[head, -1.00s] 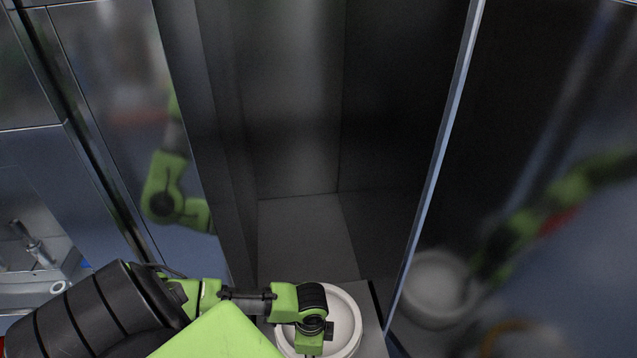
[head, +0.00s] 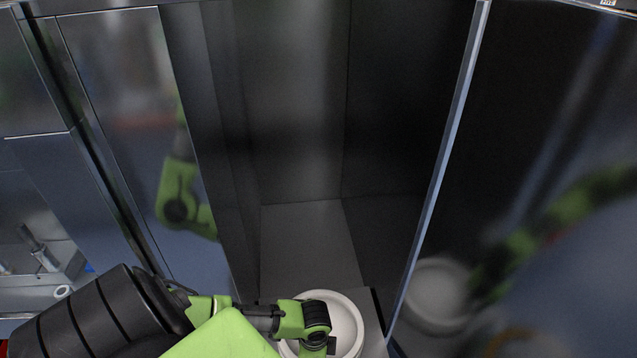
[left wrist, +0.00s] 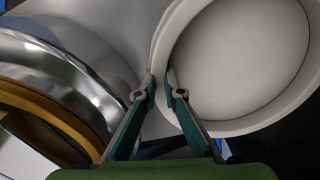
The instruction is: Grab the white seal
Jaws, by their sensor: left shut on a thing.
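The white seal (head: 350,322) is a round white piece with a raised rim, at the bottom centre of the head view, at the front of a dark open compartment. My left gripper (head: 329,345) reaches over it from the left and hides part of it. In the left wrist view the seal (left wrist: 240,60) fills the upper right. My left gripper's two fingers (left wrist: 160,78) sit on either side of its rim at the left edge, shut on the rim. My right gripper is in neither view.
The compartment's grey floor (head: 308,240) behind the seal is bare, between dark walls. A metal edge (head: 440,180) stands close on the right, beside a reflective panel (head: 540,120). In the left wrist view a shiny metal cylinder (left wrist: 75,75) with a brown band lies left of the fingers.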

